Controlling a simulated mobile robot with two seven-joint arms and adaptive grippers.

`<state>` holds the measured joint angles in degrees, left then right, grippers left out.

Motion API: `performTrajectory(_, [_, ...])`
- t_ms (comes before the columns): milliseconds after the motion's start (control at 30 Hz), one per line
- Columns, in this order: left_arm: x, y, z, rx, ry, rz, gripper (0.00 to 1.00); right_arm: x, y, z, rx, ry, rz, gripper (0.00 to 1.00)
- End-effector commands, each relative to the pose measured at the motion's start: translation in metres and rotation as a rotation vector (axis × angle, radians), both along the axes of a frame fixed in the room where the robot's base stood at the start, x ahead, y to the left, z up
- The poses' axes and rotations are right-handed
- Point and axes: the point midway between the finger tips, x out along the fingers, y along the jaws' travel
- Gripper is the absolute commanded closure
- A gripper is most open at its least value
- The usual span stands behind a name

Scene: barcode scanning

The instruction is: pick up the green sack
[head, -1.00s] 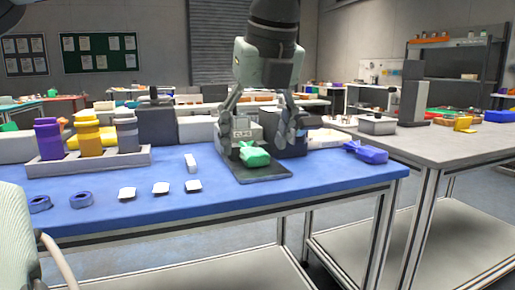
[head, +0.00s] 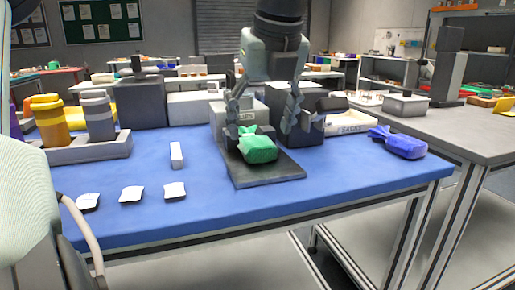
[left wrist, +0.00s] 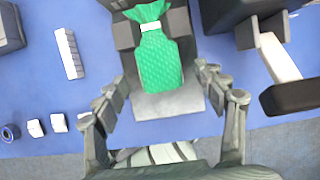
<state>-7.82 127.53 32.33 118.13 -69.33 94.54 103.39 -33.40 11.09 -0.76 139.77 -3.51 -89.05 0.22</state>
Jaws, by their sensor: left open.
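The green sack (head: 260,149) lies on a dark grey pad (head: 262,175) on the blue table, its tied neck toward the back. It also shows in the left wrist view (left wrist: 160,58), with a white band at the neck. In the left wrist view, the fingers of my left gripper (left wrist: 165,88) are spread wide on either side of the sack's line. I see no contact, but cannot tell the exact height gap. My right gripper is not in view.
Behind the sack stand a grey box (head: 226,112) and a dark scanner-like device (head: 331,104). Bottles stand in a grey tray (head: 90,149) at left. A white block (head: 177,155) stands left of the pad.

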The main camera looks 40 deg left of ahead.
Motion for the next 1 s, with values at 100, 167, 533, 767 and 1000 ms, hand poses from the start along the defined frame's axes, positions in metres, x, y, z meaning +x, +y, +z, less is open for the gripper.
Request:
performTrajectory(100, [-0.001, 0.006, -0.019, -0.005, 0.004, -0.001, 0.29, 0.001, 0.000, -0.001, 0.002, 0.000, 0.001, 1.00])
performTrajectory(167, [0.001, 0.009, -0.026, -0.003, 0.003, 0.000, 0.29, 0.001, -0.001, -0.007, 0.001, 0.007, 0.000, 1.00])
performTrajectory(533, [0.004, 0.013, -0.035, -0.001, -0.001, 0.001, 0.31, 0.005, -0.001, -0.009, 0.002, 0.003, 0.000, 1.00])
performTrajectory(767, [0.004, 0.013, -0.035, -0.001, -0.001, 0.001, 0.59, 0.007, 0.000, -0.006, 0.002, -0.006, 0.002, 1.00])
performTrajectory(1000, [0.004, 0.013, -0.035, -0.001, -0.001, 0.001, 0.89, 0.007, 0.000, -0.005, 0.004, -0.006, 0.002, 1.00])
